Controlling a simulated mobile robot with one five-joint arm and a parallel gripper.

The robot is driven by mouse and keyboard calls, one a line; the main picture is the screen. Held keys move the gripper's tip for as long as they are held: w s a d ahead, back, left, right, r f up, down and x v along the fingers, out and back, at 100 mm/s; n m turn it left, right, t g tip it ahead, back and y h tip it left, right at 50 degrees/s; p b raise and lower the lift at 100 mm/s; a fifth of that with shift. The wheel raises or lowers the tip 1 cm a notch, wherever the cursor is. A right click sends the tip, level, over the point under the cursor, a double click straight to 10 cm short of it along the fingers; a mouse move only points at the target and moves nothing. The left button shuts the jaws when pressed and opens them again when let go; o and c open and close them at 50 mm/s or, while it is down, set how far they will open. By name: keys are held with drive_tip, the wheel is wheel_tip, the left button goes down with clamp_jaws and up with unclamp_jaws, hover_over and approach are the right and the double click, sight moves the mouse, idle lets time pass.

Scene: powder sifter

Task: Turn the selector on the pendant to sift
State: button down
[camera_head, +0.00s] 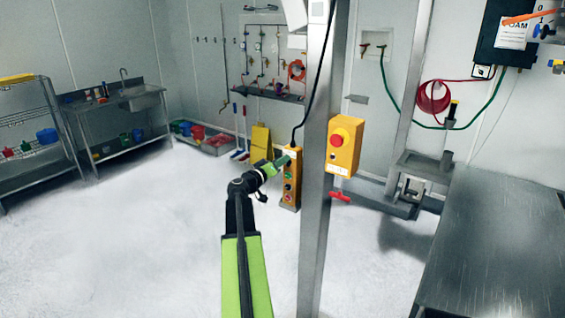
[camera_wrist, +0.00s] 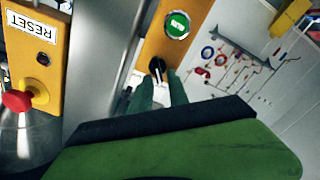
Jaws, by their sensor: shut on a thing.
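The orange pendant (camera_head: 291,200) hangs from a black cable beside a steel post, with several buttons down its front. In the wrist view the pendant (camera_wrist: 152,45) shows a green button (camera_wrist: 177,25) and the black selector knob (camera_wrist: 157,66) by a white label. My gripper (camera_head: 280,163) is at the pendant's upper part and hides the selector in the head view. In the wrist view the green fingers of my gripper (camera_wrist: 154,88) are closed at the black knob, partly covering it and the label. Which mark the knob points to cannot be told.
A steel post (camera_head: 317,120) stands close right of the pendant. A yellow box (camera_head: 346,146) with a red button is on the post, with a red handle (camera_head: 340,196) below. A steel table (camera_head: 500,240) is at right. The floor at left is clear.

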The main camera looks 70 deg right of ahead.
drive_tip(key=shift+f+n, duration=0.15)
drive_tip(key=shift+n, duration=0.45)
drive_tip(key=c, duration=1.5)
unclamp_jaws()
drive_tip(key=shift+d, duration=0.1)
drive_tip(key=v, duration=1.7)
drive_tip(key=shift+w+a, duration=0.15)
drive_tip(key=shift+a, duration=0.15)
